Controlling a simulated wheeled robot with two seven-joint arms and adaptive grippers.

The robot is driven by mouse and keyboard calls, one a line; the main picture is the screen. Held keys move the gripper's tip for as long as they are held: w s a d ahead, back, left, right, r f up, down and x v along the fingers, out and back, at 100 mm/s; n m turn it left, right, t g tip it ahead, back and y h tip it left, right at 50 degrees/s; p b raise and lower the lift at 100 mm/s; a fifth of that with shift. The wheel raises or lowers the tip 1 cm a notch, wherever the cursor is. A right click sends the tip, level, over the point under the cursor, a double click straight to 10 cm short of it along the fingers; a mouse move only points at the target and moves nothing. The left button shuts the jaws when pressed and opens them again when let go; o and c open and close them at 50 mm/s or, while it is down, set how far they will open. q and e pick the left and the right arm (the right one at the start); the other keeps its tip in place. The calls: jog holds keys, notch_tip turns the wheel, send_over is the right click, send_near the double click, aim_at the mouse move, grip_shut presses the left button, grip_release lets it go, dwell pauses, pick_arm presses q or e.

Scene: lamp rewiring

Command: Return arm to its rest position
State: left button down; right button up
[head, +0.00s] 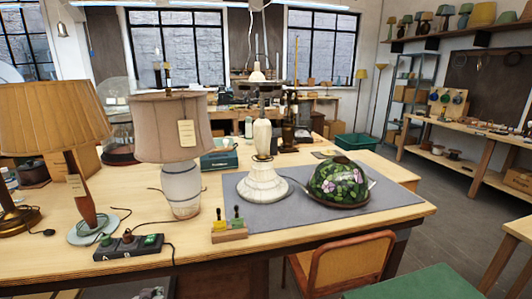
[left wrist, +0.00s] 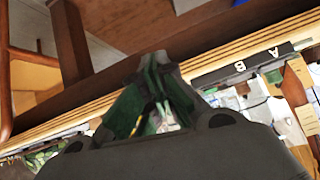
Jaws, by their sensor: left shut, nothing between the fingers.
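My left gripper (left wrist: 160,62) shows in the left wrist view with its fingers shut and nothing between them. It is beside the wooden edge of the workbench (left wrist: 40,130) and apart from the black switch box marked A and B (left wrist: 240,68). In the head view the workbench (head: 330,235) carries that switch box (head: 128,246) near its front edge, left of centre. Neither gripper can be made out clearly in the head view, and my right gripper is in neither view.
A beige-shaded lamp (head: 181,190), an orange-shaded lamp (head: 50,115) and a white lamp base (head: 262,180) stand on the bench. A stained-glass shade (head: 341,180) sits on the grey mat (head: 300,212). A wooden block with two small tools (head: 229,234) is near the front. An orange-backed chair (head: 345,263) stands before the bench.

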pick_arm(q)
jog(key=s+d+f+m+g+h, duration=0.1)
jog(key=s+d+g, duration=0.1)
jog(key=s+d, duration=0.35)
jog(key=s+d+f+m+g+h, duration=0.1)
jog(key=s+d+f+g, duration=0.1)
jog(key=s, duration=0.6)
jog(key=s+d+f+m+g+h, duration=0.1)
jog(key=s+d+g, duration=0.1)
jog(key=s+d, duration=0.35)
jog(key=s+a+f+g, duration=0.1)
jog(key=s+a+f, duration=0.1)
jog(key=f, duration=1.5)
jog(key=s+a+f, duration=0.1)
jog(key=s+f, duration=0.1)
jog(key=f, duration=1.4)
jog(key=s+a+f, duration=0.3)
jog(key=s+f, duration=0.7)
jog(key=s+a+f+g+y, duration=0.1)
jog(key=s+a+f, duration=0.2)
jog(key=s+f, duration=0.6)
jog(key=shift+s+a+f+m, duration=0.15)
jog(key=shift+s+f+m, duration=0.25)
jog(key=shift+s, duration=0.5)
